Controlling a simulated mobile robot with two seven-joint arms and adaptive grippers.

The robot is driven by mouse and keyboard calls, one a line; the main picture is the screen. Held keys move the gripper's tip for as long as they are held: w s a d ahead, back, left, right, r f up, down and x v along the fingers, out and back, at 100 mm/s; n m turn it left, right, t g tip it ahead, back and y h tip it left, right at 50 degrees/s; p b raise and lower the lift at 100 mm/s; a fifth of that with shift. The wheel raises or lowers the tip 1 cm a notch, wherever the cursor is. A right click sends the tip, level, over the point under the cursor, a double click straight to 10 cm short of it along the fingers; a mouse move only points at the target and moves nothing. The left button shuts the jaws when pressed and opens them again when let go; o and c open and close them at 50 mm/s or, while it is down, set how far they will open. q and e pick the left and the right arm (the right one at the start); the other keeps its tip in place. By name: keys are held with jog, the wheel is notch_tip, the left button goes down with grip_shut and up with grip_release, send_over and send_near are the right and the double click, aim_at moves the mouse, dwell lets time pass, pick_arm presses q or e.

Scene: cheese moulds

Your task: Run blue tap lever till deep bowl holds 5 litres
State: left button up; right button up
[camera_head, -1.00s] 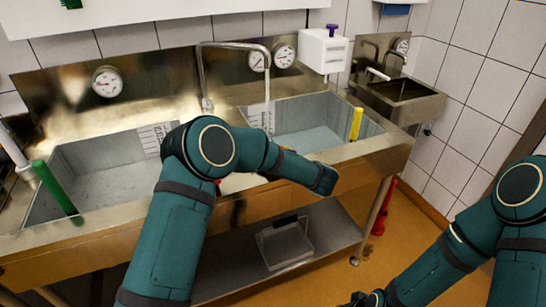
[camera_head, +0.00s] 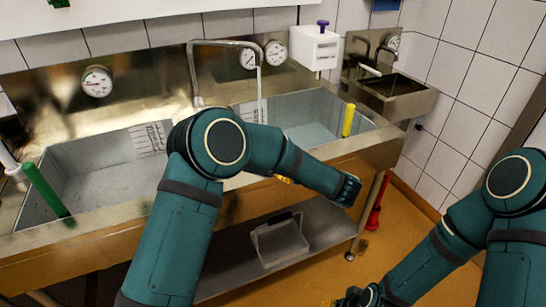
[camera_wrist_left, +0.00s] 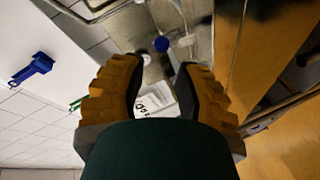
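A blue ball-shaped knob (camera_wrist_left: 161,44), apparently the tap lever's end, shows just beyond my left gripper's fingertips in the left wrist view. My left gripper (camera_wrist_left: 162,66) is open, its orange fingers apart with nothing between the tips. In the head view my forearm hides most of it; a yellow bit (camera_head: 284,180) shows below. The tap spout (camera_head: 228,43) points over the right bowl (camera_head: 300,108), and a thin stream of water (camera_head: 259,85) falls from it. The bowl's water level cannot be read. My right gripper (camera_head: 345,301) is cut off at the bottom edge.
A left bowl (camera_head: 90,150) holds a green tube (camera_head: 47,190); a yellow tube (camera_head: 348,120) stands in the right bowl. Round gauges (camera_head: 97,81) are on the back panel. A white dispenser (camera_head: 314,46) and small basin (camera_head: 392,92) are at right.

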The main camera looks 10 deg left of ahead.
pick_arm(q)
jog(key=shift+v, duration=1.8)
dwell(1.1)
